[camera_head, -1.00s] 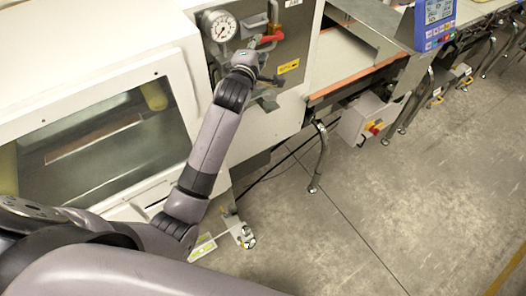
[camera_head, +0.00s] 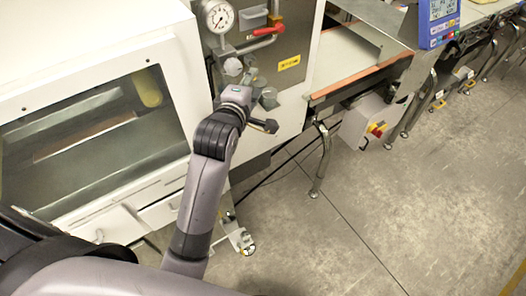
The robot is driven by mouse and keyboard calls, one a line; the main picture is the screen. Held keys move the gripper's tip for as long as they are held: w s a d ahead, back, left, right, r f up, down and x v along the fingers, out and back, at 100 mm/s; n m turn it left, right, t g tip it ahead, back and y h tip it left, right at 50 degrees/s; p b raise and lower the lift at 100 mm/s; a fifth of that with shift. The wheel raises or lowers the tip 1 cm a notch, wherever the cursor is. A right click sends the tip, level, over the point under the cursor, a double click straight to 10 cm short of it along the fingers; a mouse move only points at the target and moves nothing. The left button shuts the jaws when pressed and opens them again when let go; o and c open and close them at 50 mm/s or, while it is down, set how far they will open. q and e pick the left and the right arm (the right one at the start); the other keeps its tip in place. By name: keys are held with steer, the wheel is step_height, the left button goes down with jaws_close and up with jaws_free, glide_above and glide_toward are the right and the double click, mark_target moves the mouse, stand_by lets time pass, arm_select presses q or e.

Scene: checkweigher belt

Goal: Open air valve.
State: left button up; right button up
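The air valve's red lever handle (camera_head: 268,32) lies nearly level on the grey panel (camera_head: 292,48), right of a round white pressure gauge (camera_head: 219,17). My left gripper (camera_head: 250,107) is in front of the panel, below the lever and apart from it. A dark end piece of it sticks out to the lower right. The wrist hides most of the gripper, so I cannot tell whether it is open or shut. I see nothing held in it. My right gripper is not in view.
A pale knob (camera_head: 233,67) sits below the gauge, and a yellow label (camera_head: 289,63) is to its right. A windowed white machine (camera_head: 170,50) fills the left. The conveyor (camera_head: 345,62) and a grey switch box (camera_head: 355,127) are at right.

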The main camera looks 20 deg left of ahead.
arm_select(q)
steer(key=d+f+m+g+b, duration=0.1)
steer(key=f+m+b, duration=0.1)
steer(key=f, duration=1)
steer(key=d+f+m+g+h+b, duration=0.1)
steer(key=f+m, duration=0.3)
steer(key=f, duration=0.8)
steer(key=shift+s+d+f+g+b, duration=0.15)
steer(key=shift+d+f+g+b, duration=0.2)
steer(key=shift+d+g+b, duration=0.35)
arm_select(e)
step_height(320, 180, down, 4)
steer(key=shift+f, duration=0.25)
arm_select(q)
steer(key=shift+a, duration=0.15)
steer(key=shift+c, duration=0.4)
